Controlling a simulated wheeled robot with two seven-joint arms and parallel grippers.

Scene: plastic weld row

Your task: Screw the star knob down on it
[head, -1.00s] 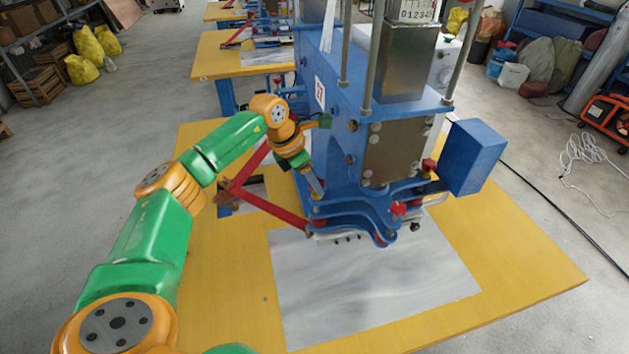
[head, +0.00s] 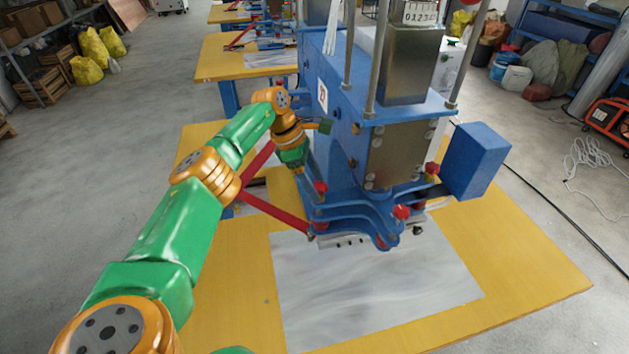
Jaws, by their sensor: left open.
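A blue welding press (head: 350,140) stands on a yellow table. Red star knobs show on its lower blue plates: one at the left (head: 320,187), one at the front (head: 401,211) and one at the right (head: 432,168). My left gripper (head: 306,174) points down at the press's left side, just behind and above the left red knob. It is open, and its fingertips are largely hidden, so I cannot tell whether they touch anything. The thread under the left knob is not clear to see. My right gripper is not in view.
A grey sheet (head: 370,290) lies on the yellow table (head: 520,270) before the press. Red bars (head: 272,212) stick out at the press's left. A blue box (head: 475,160) juts out at its right. The table's front right is clear.

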